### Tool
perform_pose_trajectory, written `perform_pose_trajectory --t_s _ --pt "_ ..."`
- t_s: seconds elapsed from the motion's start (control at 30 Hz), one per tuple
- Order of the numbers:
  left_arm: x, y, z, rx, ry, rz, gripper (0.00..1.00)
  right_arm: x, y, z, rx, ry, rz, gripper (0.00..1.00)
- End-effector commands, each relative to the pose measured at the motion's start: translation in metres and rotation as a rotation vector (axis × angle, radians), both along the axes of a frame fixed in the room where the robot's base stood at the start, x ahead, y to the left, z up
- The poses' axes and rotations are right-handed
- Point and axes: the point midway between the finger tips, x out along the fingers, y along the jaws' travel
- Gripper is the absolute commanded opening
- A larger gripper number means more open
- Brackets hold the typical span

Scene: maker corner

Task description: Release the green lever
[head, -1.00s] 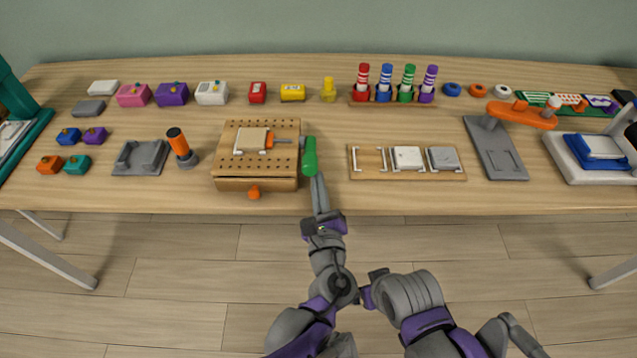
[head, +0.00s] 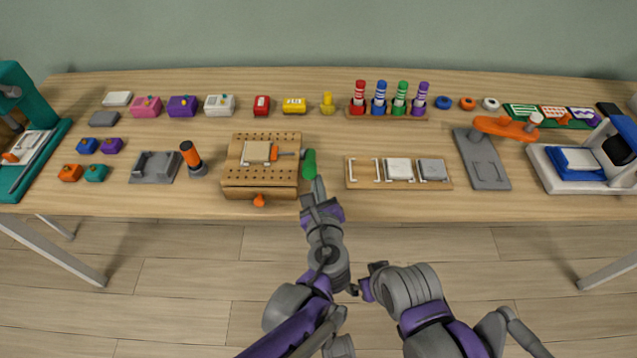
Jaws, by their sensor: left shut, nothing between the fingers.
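The green lever (head: 309,163) stands at the right side of a wooden pegboard box (head: 236,181) on the workbench. It points away from me toward the back. My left gripper (head: 318,184) is shut and empty, with its fingertips at the near end of the lever. I cannot tell whether they touch it. My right gripper (head: 372,278) is low in front of the bench, away from the lever. Its jaws are too unclear to read.
On the box lie a tan block (head: 256,152) and an orange-handled tool (head: 275,154). A wooden tray (head: 357,173) with white and grey blocks stands to the right of the lever. An orange-topped post (head: 190,155) stands to the left of the box.

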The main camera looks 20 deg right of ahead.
Motion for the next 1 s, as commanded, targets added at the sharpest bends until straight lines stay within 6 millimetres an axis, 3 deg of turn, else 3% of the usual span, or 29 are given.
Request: perform_pose_trajectory --t_s 0.03,0.1,0.3,1.0 --pt "0.001 0.000 0.015 0.010 0.038 0.002 0.00 -0.001 0.000 0.018 0.000 -0.006 0.000 1.00" --pt "0.003 0.000 0.022 0.029 0.102 0.004 0.00 -0.001 0.000 0.030 0.000 -0.011 0.000 1.00" --pt "0.011 -0.002 0.039 0.082 0.286 0.003 0.00 -0.001 0.000 0.055 0.000 -0.019 0.000 1.00" --pt "0.059 -0.016 0.083 0.257 0.893 0.002 0.00 0.002 0.000 0.109 0.000 -0.036 0.000 1.00"
